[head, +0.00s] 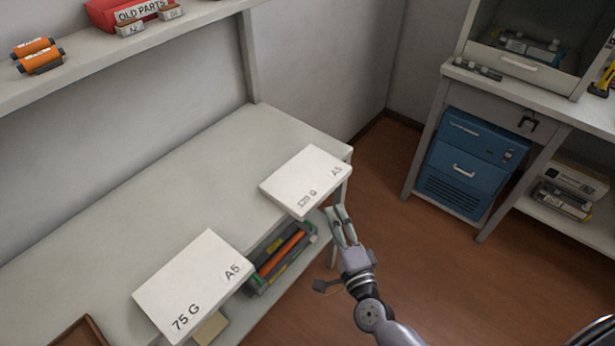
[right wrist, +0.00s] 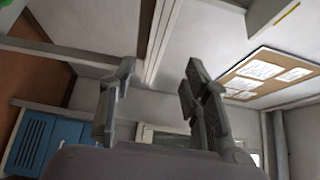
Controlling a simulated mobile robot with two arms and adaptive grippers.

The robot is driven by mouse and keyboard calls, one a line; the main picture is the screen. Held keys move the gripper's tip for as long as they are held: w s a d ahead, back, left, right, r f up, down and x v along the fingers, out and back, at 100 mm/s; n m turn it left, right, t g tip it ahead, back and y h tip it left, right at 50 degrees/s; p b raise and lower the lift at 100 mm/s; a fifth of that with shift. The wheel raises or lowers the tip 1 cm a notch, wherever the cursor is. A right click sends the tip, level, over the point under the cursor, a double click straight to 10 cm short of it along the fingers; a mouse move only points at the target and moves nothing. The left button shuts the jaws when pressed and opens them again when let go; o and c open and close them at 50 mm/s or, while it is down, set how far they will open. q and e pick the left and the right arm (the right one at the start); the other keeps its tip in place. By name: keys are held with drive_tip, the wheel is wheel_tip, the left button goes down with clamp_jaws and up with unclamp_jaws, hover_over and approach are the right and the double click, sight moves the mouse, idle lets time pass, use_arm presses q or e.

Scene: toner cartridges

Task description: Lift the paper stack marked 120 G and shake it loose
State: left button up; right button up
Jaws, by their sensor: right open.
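Two white paper stacks lie on the grey bench. The one marked 75 G, A5 (head: 195,285) is at the front. The other paper stack (head: 305,180) lies at the bench's far right corner, overhanging the front edge a little; its mark ends in G with A5 beside it, but the number is too small to read surely. My right gripper (head: 341,224) is just off the bench edge, below and right of that far stack, apart from it. Its two fingers stand apart and empty in the right wrist view (right wrist: 160,82). My left gripper is not in view.
The grey bench (head: 130,190) is clear behind the stacks. Cartridges (head: 282,252) lie on its lower shelf. A wall shelf holds orange cartridges (head: 38,55) and a red OLD PARTS bin (head: 110,14). A blue cabinet (head: 465,160) stands under the right table. Open floor lies between.

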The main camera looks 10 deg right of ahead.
sight(325, 197)
drive_tip(key=w, duration=1)
drive_tip(key=shift+w+a+f, duration=0.1)
drive_tip(key=shift+a+f, duration=0.15)
drive_tip(key=shift+f, duration=0.1)
drive_tip(key=shift+c, duration=0.3)
clamp_jaws()
drive_tip(key=shift+r, duration=0.15)
